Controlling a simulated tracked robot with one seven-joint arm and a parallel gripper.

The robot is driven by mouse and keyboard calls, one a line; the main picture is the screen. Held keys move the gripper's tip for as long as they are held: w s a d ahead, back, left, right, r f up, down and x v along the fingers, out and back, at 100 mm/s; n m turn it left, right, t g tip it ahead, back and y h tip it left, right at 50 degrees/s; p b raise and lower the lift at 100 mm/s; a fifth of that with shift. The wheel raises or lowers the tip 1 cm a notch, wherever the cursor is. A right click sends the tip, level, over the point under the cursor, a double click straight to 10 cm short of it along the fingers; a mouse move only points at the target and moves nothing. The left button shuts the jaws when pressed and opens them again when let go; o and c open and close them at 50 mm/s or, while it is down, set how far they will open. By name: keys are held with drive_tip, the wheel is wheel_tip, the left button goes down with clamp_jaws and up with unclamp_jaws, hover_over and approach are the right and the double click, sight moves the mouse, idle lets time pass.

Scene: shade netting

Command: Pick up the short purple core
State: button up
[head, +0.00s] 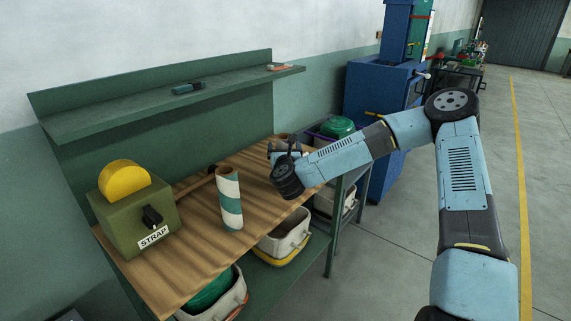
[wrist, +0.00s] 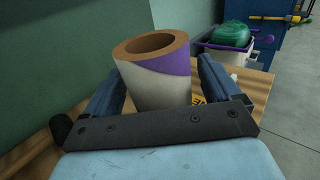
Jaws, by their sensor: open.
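The short purple core (wrist: 172,69) is a hollow tube, pale grey with a purple patch and a brown rim. In the wrist view it stands upright between the fingers of my gripper (wrist: 160,68). My gripper is open, with one finger on each side of the core; I cannot tell whether either finger touches it. The core's lower part is hidden behind the gripper's dark bar. In the head view my gripper (head: 277,150) is at the far right end of the wooden bench, and my arm covers most of the core.
A taller white-and-green striped tube (head: 229,200) stands on the bench (head: 178,258). A green box labelled STRAP (head: 138,212) with a yellow roll (head: 124,179) is at the left. A hammer-like tool lies between. Bins sit below; a purple-rimmed bin (wrist: 222,44) is beyond the bench end.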

drive_tip(key=shift+w, duration=1)
drive_tip(key=c, duration=1.5)
drive_tip(key=shift+c, duration=0.3)
drive_tip(key=shift+r, duration=0.1)
